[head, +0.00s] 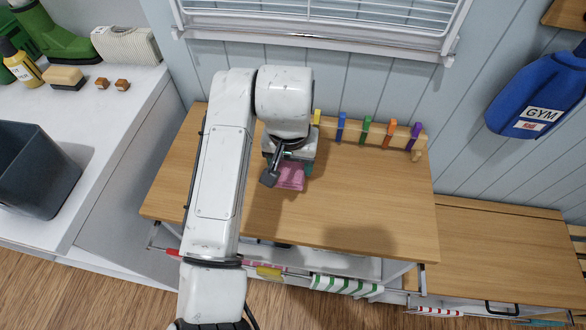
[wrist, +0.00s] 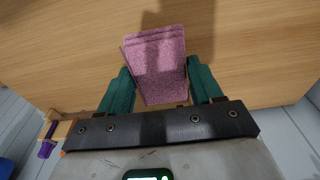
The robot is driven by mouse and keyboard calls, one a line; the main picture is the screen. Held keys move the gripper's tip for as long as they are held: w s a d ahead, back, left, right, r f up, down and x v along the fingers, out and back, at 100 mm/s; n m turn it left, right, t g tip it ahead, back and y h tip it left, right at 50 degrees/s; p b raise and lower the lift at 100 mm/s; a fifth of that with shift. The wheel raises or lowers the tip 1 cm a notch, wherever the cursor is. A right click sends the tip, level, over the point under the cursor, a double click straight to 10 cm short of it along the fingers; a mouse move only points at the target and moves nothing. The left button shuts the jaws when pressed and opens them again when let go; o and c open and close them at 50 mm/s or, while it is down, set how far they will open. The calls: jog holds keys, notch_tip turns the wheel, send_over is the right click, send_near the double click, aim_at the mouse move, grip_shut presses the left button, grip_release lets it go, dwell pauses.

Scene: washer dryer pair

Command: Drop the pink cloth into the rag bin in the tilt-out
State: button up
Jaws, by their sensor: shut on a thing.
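The pink cloth (head: 291,178) is a folded, layered pad below my gripper (head: 285,172), over the wooden table top. In the wrist view the cloth (wrist: 155,60) sits between the two green fingers of my gripper (wrist: 160,82), which is shut on it. The cloth's far end sticks out past the fingertips. I cannot tell whether its underside touches the wood. I cannot surely make out the rag bin or the tilt-out in either view.
The wooden table top (head: 370,215) is mostly clear. A rail with coloured pegs (head: 376,134) runs along its back edge. A dark grey bin (head: 40,170) stands on the white counter at left. A green-striped cloth (head: 345,286) hangs below the front edge. A lower wooden bench (head: 505,250) is at right.

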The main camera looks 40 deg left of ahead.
aim_at(293, 164)
jog(key=shift+w+a+f, duration=0.1)
jog(key=shift+w+f, duration=0.25)
jog(key=shift+f, duration=0.1)
jog(key=shift+w+f, duration=0.1)
jog(key=shift+f, duration=1.6)
jog(key=shift+f, duration=0.15)
jog(key=o, duration=1.1)
